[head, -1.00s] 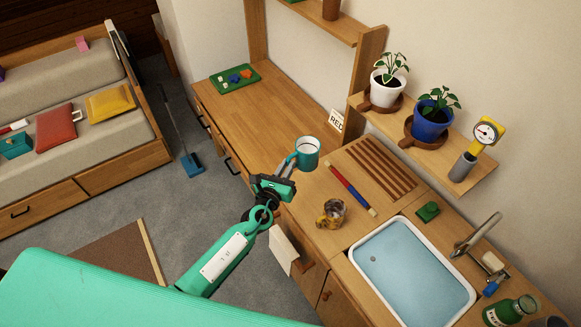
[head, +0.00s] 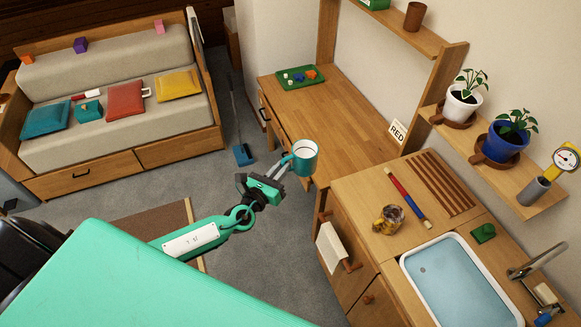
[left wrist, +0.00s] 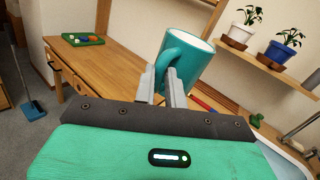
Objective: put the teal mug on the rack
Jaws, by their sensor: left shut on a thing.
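The teal mug (head: 300,158) is held upright by my left gripper (head: 284,170), which is shut on its handle. In the head view it appears against the desk's front edge, left of the counter. In the left wrist view, the mug (left wrist: 188,58) stands above the fingertips (left wrist: 163,86), with its handle between them. A slatted brown rack (head: 441,184) lies at the back of the counter, right of and apart from the mug, with nothing on it. My right gripper is not in view.
A yellow-brown mug (head: 388,219) and a red-and-blue stick (head: 405,196) lie on the counter in front of the rack. A basin (head: 462,285) is to the right. A shelf with potted plants (head: 505,195) overhangs behind. The desk's middle (head: 340,115) is clear.

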